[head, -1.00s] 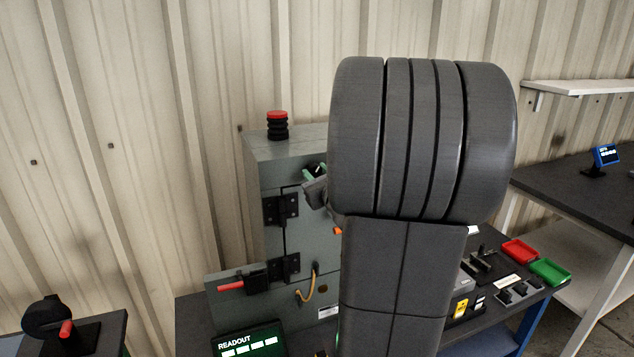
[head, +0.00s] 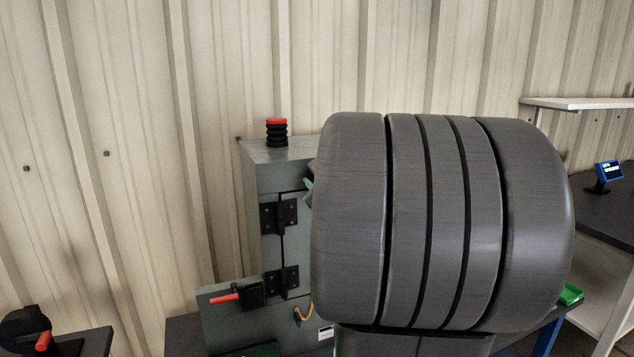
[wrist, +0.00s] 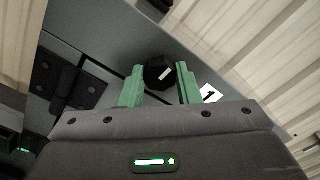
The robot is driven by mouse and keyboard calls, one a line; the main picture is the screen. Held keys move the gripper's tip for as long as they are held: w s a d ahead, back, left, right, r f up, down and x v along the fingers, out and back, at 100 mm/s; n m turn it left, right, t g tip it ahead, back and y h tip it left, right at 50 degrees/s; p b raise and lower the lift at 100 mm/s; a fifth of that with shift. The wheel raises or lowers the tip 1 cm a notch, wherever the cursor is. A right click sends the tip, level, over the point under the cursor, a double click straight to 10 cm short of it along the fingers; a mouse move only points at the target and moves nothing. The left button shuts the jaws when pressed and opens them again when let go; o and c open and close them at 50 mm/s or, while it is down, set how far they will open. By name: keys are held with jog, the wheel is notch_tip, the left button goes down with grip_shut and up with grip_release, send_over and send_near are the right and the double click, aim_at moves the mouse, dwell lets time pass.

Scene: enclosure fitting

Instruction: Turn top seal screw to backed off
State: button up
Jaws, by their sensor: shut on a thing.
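In the wrist view a black round screw head (wrist: 158,72) with a short white mark sits on the grey enclosure door, beside a white label with a 1 (wrist: 209,93). I take it as the top seal screw. The green fingers of my gripper (wrist: 161,80) stand on either side of it and are shut on it. The white mark is tilted in the picture. In the head view the grey enclosure (head: 262,175) stands left of my arm. Only a green bit of my gripper (head: 309,184) shows there; my arm hides the screw.
Black hinges (head: 278,216) sit on the enclosure's left side; one also shows in the wrist view (wrist: 66,82). A red and black beacon (head: 276,132) stands on top. A red lever (head: 224,298) sticks out lower left. A green tray (head: 570,295) peeks out at right.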

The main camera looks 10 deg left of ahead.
jog(key=o, duration=1)
jog(key=shift+s+d, duration=0.1)
jog(key=v, duration=1.3)
jog(key=shift+s+d+b, duration=0.2)
jog(key=shift+s+b, duration=0.05)
jog(key=shift+b, duration=0.15)
jog(key=shift+w, duration=0.1)
jog(key=p+x, duration=0.1)
jog(key=x, duration=1.2)
jog(key=shift+w+a, duration=0.25)
jog(key=shift+a, duration=0.05)
